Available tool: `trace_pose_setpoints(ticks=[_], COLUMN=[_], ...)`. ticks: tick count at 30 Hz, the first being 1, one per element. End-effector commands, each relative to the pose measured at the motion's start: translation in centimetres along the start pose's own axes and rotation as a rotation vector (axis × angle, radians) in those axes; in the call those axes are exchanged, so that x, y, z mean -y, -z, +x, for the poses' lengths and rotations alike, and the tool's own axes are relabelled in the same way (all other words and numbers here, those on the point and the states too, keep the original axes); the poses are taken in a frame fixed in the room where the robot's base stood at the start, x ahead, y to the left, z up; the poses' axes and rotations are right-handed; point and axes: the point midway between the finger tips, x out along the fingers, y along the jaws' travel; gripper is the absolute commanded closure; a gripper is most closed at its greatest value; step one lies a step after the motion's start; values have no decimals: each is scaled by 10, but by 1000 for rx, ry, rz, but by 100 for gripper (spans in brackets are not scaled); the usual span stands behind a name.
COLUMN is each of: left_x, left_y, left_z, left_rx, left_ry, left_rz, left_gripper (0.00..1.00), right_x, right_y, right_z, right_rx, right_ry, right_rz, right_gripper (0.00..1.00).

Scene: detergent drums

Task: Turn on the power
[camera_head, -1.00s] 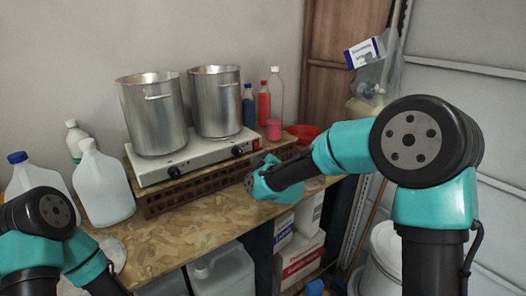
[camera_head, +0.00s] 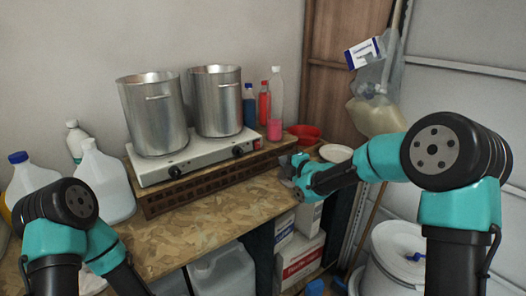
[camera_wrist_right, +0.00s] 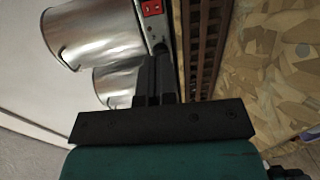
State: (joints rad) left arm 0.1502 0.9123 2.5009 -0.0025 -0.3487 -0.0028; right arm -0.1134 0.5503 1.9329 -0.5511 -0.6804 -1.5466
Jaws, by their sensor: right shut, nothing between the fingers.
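A white two-burner hot plate (camera_head: 160,172) stands on a brown lattice base, with two steel pots on it. Its front panel has two black knobs (camera_head: 238,151) and a small red switch (camera_head: 257,144) at the right end. The switch also shows large in the right wrist view (camera_wrist_right: 152,7), at the top edge, beyond the fingertips. My right gripper (camera_head: 285,165) is shut and empty, just right of the hot plate's end, apart from the switch. Its closed fingers (camera_wrist_right: 153,62) partly hide the panel in the wrist view. My left arm is at lower left; its gripper is out of view.
The steel pots (camera_head: 155,118) stand close behind the panel. Bottles (camera_head: 275,95), a red bowl (camera_head: 303,133) and a white dish (camera_head: 335,153) are right of the hot plate. White jugs (camera_head: 107,185) stand at left. The wooden tabletop (camera_head: 195,220) in front is clear.

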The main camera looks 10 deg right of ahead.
Motion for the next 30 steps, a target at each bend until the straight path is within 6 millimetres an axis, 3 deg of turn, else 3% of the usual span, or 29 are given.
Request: trace_pose_setpoints(ticks=[11, 30], left_x=[0, 0], left_y=[0, 0], left_z=[0, 0], left_rx=[0, 0], left_ry=[0, 0], left_rz=[0, 0], left_gripper=[57, 57], right_x=[0, 0], right_y=[0, 1], right_z=[17, 119], right_rx=[0, 0], right_ry=[-1, -1], right_rz=[2, 2], right_gripper=[100, 100])
